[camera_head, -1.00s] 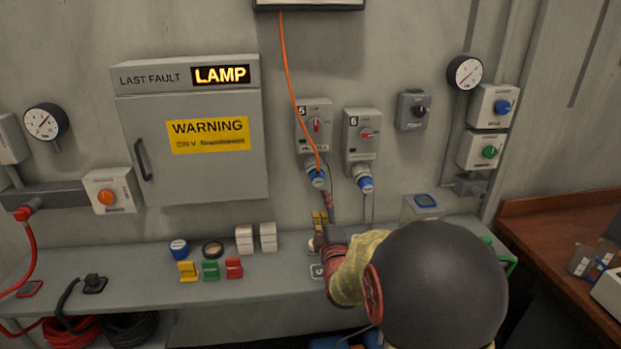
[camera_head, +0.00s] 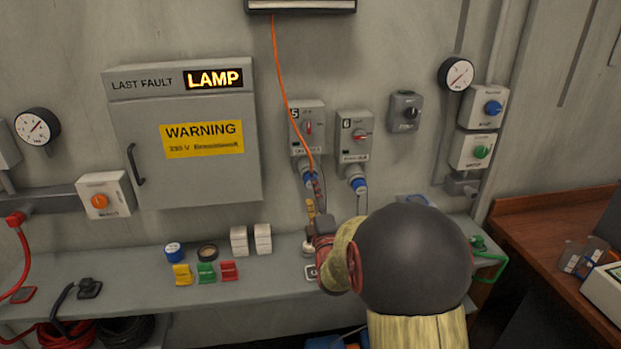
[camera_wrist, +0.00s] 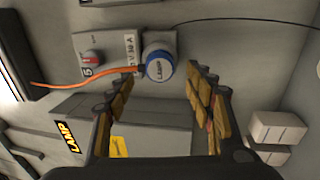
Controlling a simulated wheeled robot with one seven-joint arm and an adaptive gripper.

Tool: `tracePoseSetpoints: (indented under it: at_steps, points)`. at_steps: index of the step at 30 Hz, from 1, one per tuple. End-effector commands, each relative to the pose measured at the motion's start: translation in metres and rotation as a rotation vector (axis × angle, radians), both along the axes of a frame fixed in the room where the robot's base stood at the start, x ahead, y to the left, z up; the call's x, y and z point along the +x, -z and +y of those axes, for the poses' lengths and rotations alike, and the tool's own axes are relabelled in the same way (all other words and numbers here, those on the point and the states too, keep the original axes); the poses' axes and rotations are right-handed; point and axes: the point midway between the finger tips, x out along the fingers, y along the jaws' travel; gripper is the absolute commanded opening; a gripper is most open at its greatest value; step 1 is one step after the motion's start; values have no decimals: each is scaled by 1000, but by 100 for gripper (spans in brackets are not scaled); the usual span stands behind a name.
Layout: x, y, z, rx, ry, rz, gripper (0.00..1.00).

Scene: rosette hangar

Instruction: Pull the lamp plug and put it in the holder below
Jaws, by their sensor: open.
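The lamp plug (camera_head: 311,181) is blue and white, with an orange cable, and sits in the underside of the grey socket box marked 5 (camera_head: 308,128). In the wrist view the plug's round blue-rimmed end (camera_wrist: 160,66), with lettering like "Lamp", faces me. My gripper (camera_wrist: 160,82) is open and empty. Its padded fingers stand to either side of the plug's end, near it; I cannot tell whether the plug is between the tips. In the head view my gripper (camera_head: 315,204) is just below the plug, partly hidden by my arm. I cannot make out the holder below.
A second blue-ended plug (camera_head: 359,184) hangs under box 6 (camera_head: 354,136), close on the right. The bench (camera_head: 130,270) carries white blocks (camera_head: 251,240), coloured pieces (camera_head: 206,273) and round items. A cabinet (camera_head: 185,175) showing "LAMP" is at left.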

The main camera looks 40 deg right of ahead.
Motion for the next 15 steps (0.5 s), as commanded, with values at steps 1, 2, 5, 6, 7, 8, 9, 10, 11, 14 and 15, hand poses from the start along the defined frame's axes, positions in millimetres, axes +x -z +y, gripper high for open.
tracePoseSetpoints:
  at_steps: [1,2,5,6,7,8,9,10,11,14,15]
  points:
    - [7,-3,-4,1,0,1,53]
    - [10,-3,-6,1,0,2,53]
    - [21,-3,-13,-2,0,-3,53]
    - [25,-3,-15,-1,0,-2,53]
    - [28,-3,-17,-1,0,-1,53]
    - [30,-4,-18,-1,0,-2,53]
    - [33,-5,-20,-1,0,-2,53]
    - [36,-5,-22,-1,0,-1,53]
    - [38,-6,-23,-1,0,-1,53]
    - [43,-7,-26,0,0,0,53]
    - [44,-8,-27,0,0,0,53]
